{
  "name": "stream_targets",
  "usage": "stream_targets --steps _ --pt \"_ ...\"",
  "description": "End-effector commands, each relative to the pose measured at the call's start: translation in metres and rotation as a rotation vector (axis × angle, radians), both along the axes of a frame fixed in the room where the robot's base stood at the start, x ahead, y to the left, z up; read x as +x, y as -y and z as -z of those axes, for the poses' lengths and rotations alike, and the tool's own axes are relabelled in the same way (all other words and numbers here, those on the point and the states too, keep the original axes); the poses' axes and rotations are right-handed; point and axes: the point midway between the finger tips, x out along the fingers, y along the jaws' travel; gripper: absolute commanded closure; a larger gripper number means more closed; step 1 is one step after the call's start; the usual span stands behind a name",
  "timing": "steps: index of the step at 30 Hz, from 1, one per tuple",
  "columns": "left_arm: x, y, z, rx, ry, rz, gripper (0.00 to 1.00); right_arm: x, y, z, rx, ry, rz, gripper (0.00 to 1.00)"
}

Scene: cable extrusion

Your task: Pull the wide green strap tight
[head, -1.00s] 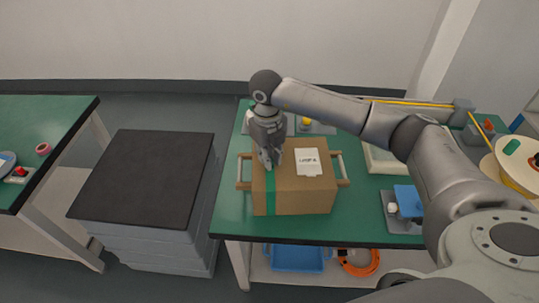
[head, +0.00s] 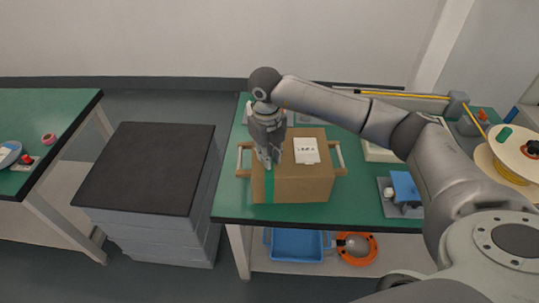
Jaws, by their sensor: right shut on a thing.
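A brown cardboard box (head: 305,183) with a white label (head: 306,150) sits on the green table, on a frame with pale side handles. The wide green strap (head: 269,186) runs down the front face of the box near its left side. My right gripper (head: 267,163) is at the top of the box, pointing down over the strap. It is shut on the strap, though its fingers hide the part they hold. My left gripper is not in view.
A dark-topped grey cabinet (head: 149,168) stands left of the table. A spool (head: 515,150) with yellow cable and a blue device (head: 405,188) are at the right. A blue bin (head: 297,244) and an orange coil (head: 366,257) lie on the shelf below.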

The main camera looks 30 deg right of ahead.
Motion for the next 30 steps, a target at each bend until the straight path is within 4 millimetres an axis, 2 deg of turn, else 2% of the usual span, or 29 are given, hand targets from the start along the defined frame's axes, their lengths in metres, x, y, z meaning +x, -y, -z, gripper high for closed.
stream_targets --steps 1,2,6,7,11,13,16,19,23,30 --pt "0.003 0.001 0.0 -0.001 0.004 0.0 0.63 0.001 0.002 -0.001 -0.003 0.003 0.003 1.0" --pt "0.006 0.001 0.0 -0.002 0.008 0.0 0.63 0.001 0.002 -0.001 -0.003 0.003 0.003 0.79" --pt "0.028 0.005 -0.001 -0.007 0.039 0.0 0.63 0.001 0.002 0.0 -0.003 0.003 0.003 0.61" --pt "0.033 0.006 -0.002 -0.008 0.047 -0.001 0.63 0.001 0.002 0.0 -0.003 0.003 0.003 0.6" --pt "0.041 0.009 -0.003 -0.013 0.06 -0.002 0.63 0.001 0.002 0.0 -0.003 0.003 0.003 0.6" --pt "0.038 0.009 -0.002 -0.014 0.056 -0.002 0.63 0.001 0.002 0.0 -0.003 0.003 0.003 0.6" --pt "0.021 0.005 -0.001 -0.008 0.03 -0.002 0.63 0.001 0.002 -0.001 -0.003 0.003 0.003 0.6" --pt "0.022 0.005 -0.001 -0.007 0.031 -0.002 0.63 0.001 0.002 -0.009 -0.002 0.004 0.003 0.6" --pt "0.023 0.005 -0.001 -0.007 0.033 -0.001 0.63 0.002 0.001 -0.031 -0.003 0.008 0.001 0.6" --pt "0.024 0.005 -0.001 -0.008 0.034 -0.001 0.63 0.001 -0.002 -0.082 -0.002 0.007 0.003 0.6"
